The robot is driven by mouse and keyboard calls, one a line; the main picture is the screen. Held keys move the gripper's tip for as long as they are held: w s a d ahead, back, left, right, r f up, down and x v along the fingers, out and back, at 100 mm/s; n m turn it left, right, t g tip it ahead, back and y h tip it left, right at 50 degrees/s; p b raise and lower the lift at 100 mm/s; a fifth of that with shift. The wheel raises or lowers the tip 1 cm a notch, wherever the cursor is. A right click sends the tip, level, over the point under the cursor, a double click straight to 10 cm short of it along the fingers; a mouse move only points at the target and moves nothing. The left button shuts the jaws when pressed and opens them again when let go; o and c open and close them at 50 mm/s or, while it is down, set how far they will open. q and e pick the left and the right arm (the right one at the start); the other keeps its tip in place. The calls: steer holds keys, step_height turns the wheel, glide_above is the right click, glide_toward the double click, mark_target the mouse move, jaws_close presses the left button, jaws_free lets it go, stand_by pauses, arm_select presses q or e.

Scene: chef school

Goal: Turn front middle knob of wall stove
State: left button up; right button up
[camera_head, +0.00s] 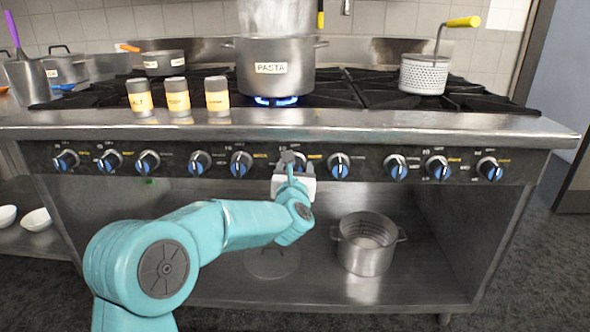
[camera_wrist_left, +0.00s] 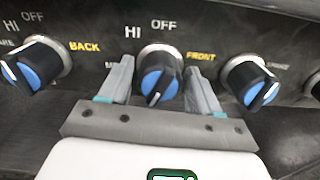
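The front middle knob (camera_wrist_left: 160,78) is blue and black with a silver collar, on the dark control panel of the wall stove (camera_head: 300,122). Its white pointer line points down, slightly left, in the left wrist view. The labels HI, OFF and FRONT are printed around it. My left gripper (camera_wrist_left: 159,64) has its two grey fingers apart, one on each side of this knob, with small gaps visible. In the head view my left gripper (camera_head: 289,160) is at the panel and partly covers the knob. My right gripper is not in view.
A BACK knob (camera_wrist_left: 34,62) and another knob (camera_wrist_left: 249,80) flank it closely. A pasta pot (camera_head: 275,70) stands over a lit blue flame (camera_head: 275,101). Labelled shakers (camera_head: 177,98) stand near the front edge. A steel pot (camera_head: 367,250) sits on the lower shelf.

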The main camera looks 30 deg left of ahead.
arm_select(q)
steer(key=c, duration=0.7)
